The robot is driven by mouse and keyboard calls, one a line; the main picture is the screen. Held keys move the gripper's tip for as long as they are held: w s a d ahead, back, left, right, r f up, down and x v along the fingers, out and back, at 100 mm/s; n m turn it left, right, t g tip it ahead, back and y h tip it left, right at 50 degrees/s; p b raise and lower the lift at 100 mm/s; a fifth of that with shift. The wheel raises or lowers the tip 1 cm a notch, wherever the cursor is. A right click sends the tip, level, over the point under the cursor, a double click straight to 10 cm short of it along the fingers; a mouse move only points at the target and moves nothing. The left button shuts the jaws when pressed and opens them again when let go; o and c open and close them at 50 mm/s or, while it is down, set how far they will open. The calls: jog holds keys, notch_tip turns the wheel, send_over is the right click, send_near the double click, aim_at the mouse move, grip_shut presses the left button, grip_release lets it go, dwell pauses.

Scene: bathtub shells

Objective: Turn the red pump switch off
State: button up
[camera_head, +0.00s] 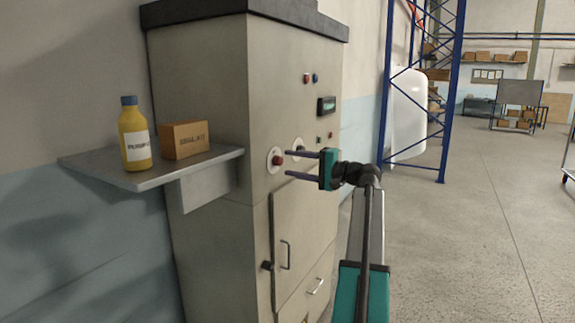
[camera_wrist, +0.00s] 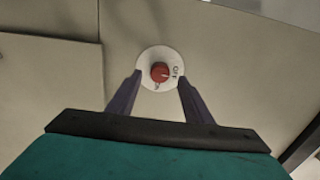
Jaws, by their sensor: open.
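The red pump switch (camera_head: 277,160) is a round red knob on a white dial on the front of the grey cabinet (camera_head: 230,90). In the wrist view the red knob (camera_wrist: 160,72) sits on its white disc, with "OFF" lettered at the right of the disc and a small mark below the knob too small to read. My gripper (camera_head: 287,163) is open and empty, its two dark fingers pointing at the knob. In the wrist view the fingertips (camera_wrist: 159,77) lie on either side of the dial. I cannot tell whether they touch it.
A second dial (camera_head: 299,143) is close by, just above the fingers. A shelf (camera_head: 108,170) at the left holds a yellow bottle (camera_head: 134,138) and a cardboard box (camera_head: 186,139). A cabinet door with a handle (camera_head: 287,254) is below. Open floor lies right.

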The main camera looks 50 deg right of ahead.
jog(key=v, duration=1)
jog(key=shift+s+b, duration=0.25)
jog(key=shift+b, duration=0.05)
jog(key=shift+f, duration=0.1)
